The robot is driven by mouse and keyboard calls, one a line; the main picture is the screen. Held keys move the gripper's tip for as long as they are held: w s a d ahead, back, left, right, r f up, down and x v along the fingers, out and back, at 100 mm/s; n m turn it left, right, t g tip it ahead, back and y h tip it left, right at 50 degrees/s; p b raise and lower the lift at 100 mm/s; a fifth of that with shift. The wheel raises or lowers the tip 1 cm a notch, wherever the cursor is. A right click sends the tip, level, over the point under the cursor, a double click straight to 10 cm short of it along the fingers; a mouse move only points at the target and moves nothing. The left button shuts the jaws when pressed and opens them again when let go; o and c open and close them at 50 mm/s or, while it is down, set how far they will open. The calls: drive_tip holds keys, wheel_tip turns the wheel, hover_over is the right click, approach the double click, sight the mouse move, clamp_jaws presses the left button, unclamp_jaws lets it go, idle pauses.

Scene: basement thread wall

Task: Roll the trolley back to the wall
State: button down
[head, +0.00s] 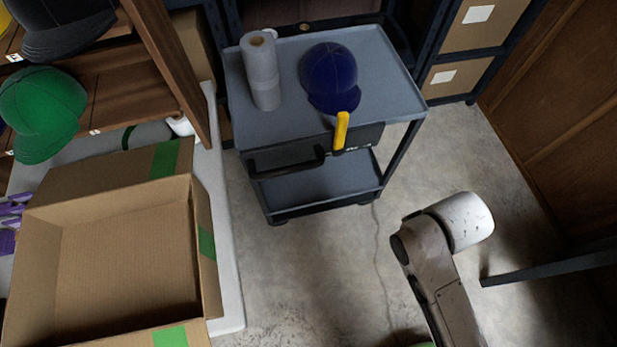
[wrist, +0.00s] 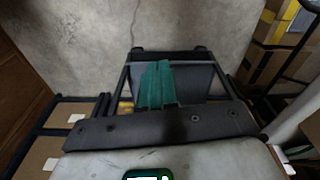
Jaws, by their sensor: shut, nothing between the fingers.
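The trolley (head: 395,95) is dark-framed with a grey top, lower shelf and casters. A black bar handle (head: 290,163) is on its near side. A grey roll (head: 262,75), a navy cap (head: 328,70) and a yellow-handled item (head: 341,130) are on or at its top. The trolley stands before dark shelving at the back. In the wrist view its lower shelf (wrist: 198,80) shows upside down beyond my gripper (wrist: 157,64). The teal fingers are together, empty and apart from the handle. In the head view only my arm shows clearly, at lower right.
An open cardboard box (head: 125,180) and a pale ledge (head: 228,290) are at left. Wooden shelves hold a green cap (head: 40,105). Boxed shelving (head: 455,80) is right of the trolley, beside a brown wall (head: 570,100). Bare floor (head: 310,270) lies before the trolley.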

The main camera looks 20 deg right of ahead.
drive_tip(key=c, duration=1.8)
unclamp_jaws()
drive_tip(key=shift+o, duration=0.6)
drive_tip(key=shift+w+d+f, duration=0.1)
drive_tip(key=shift+w+f, duration=0.05)
drive_tip(key=o, duration=0.5)
drive_tip(key=w+f+h+b, duration=0.1)
drive_tip(key=w+d+f+n+t+h+b, duration=0.1)
drive_tip(key=w, duration=0.1)
drive_tip(key=w+d+f+t+h+b, duration=0.1)
drive_tip(key=w, duration=0.1)
drive_tip(key=shift+f+n+b, duration=0.15)
drive_tip(key=shift+n+b, duration=0.15)
drive_tip(key=shift+b, duration=0.05)
drive_tip(key=shift+c, duration=0.2)
drive_tip(key=shift+o, duration=1)
drive_tip(key=w+a+n+t+h+b, duration=0.1)
drive_tip(key=w+n+t+h+b, duration=0.1)
drive_tip(key=w, duration=0.4)
drive_tip(key=shift+a+f+n+t+h+b, duration=0.2)
drive_tip(key=shift+n+t+h+b, duration=0.1)
drive_tip(key=shift+n+t+h, duration=0.3)
drive_tip(key=n+t+y+b, duration=0.3)
drive_tip(key=n+t+b, duration=0.2)
drive_tip(key=n+t, duration=0.5)
approach(288, 173)
drive_tip(key=n, duration=0.1)
drive_tip(key=shift+g, duration=0.4)
drive_tip(key=x, duration=1.1)
drive_tip(key=shift+r, duration=0.35)
